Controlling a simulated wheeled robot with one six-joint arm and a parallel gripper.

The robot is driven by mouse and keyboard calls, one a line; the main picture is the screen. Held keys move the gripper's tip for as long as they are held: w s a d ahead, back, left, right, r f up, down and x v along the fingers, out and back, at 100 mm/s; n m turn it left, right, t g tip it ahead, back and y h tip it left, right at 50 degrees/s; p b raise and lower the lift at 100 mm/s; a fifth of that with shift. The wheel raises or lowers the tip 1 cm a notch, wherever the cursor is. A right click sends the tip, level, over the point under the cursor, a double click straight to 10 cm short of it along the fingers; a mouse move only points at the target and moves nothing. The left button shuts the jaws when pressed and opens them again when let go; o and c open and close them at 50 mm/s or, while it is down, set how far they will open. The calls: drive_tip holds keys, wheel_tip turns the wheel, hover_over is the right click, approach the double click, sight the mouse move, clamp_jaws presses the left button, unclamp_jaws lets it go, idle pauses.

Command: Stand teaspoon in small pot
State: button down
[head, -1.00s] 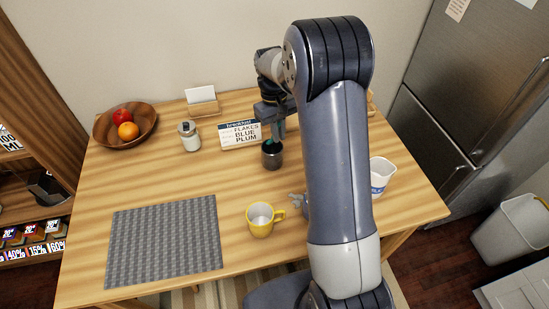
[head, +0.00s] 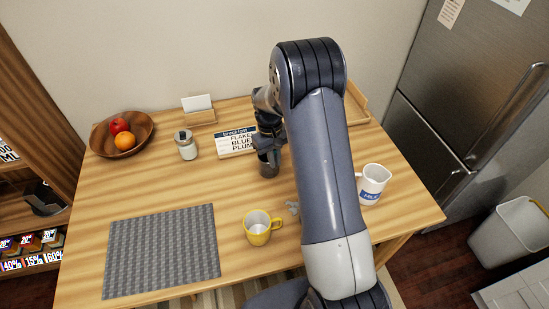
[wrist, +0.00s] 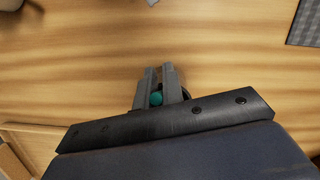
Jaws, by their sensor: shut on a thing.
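The small pot (head: 268,172) is a dark grey cup upright on the table, just in front of the breakfast sign. My gripper (head: 268,154) is directly over it, so low that it hides the pot's mouth. In the wrist view my gripper (wrist: 160,86) is shut on a teal thing, the teaspoon (wrist: 156,98), seen end-on between the fingers. The rest of the spoon is hidden, so I cannot tell how deep it reaches into the pot.
The breakfast sign (head: 236,143) stands close behind the pot. A lidded jar (head: 186,146) and a fruit bowl (head: 143,137) are to the left. A yellow mug (head: 257,228), grey placemat (head: 160,250) and milk jug (head: 373,184) are nearer. The table left of the pot is clear.

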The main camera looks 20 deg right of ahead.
drive_tip(key=c, duration=1.5)
unclamp_jaws()
drive_tip(key=shift+f, duration=0.1)
drive_tip(key=shift+c, duration=0.2)
drive_tip(key=b+v, duration=0.1)
drive_tip(key=v, duration=1.1)
drive_tip(key=shift+r, duration=0.35)
drive_tip(key=p+x, duration=0.1)
drive_tip(key=x, duration=1.1)
drive_tip(key=shift+f, duration=0.1)
